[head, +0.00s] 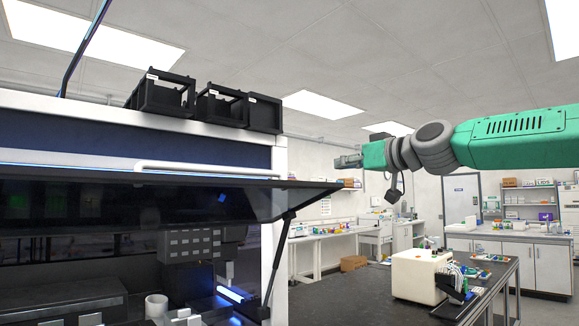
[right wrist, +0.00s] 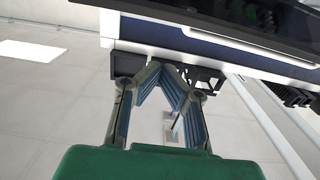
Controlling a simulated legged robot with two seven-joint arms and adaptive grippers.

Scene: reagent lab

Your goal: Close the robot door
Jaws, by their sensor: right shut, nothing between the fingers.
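The lab robot (head: 279,155) is a large white and blue cabinet on the left of the head view. Its dark glass door (head: 300,198) is open, swung up and sticking out over the lit work space, with a strut (head: 278,250) at its right side. In the right wrist view the dark door (right wrist: 260,18) shows at the top. My right gripper (head: 346,161) is to the right of the door's outer edge and looks a little above it, apart from it. In the right wrist view its fingers (right wrist: 163,72) are shut and empty. My left gripper is not in view.
Black open racks (head: 162,95) stand on top of the cabinet. A dark table (head: 350,295) at the lower right holds a white bench device (head: 418,275). Benches and shelves are farther back. The air around my right gripper looks clear.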

